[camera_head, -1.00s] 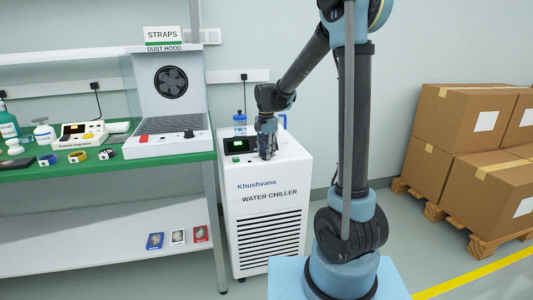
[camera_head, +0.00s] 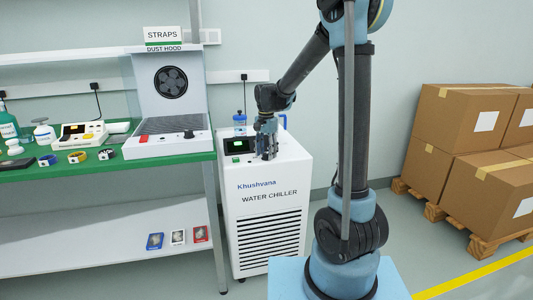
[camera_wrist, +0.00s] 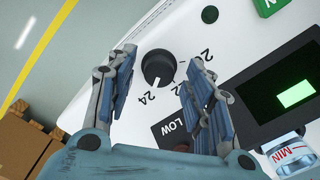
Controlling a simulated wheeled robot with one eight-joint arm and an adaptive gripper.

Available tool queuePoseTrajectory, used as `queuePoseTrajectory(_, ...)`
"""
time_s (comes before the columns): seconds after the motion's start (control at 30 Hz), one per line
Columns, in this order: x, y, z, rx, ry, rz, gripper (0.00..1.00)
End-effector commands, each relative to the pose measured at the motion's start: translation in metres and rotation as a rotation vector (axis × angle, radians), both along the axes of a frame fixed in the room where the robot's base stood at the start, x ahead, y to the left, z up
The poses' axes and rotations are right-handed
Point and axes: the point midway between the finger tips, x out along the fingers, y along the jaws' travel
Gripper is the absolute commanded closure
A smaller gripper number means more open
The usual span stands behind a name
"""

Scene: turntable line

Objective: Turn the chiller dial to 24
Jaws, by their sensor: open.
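The white water chiller (camera_head: 262,215) stands right of the green bench. Its black round dial (camera_wrist: 158,68) shows in the wrist view on the white top panel. A small white mark on the dial's lower edge points toward the printed 24 (camera_wrist: 149,97). Other scale numbers are partly hidden by a finger. My gripper (camera_head: 267,154) is over the chiller's top; the head view hides the dial behind it. In the wrist view my gripper (camera_wrist: 162,68) is open, one finger on each side of the dial, with gaps showing between fingers and dial.
A dark display with a lit green field (camera_wrist: 297,94) and a LOW label (camera_wrist: 175,128) lie beside the dial. The green bench (camera_head: 190,152) with a dust hood is close on the left. Cardboard boxes (camera_head: 455,120) are at the right.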

Motion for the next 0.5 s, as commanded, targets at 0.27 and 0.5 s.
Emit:
queuePoseTrajectory(0.27,-0.001,0.0,0.016,0.0,0.001,0.0,0.53)
queuePoseTrajectory(0.5,0.0,0.0,0.057,0.0,0.001,0.0,0.53)
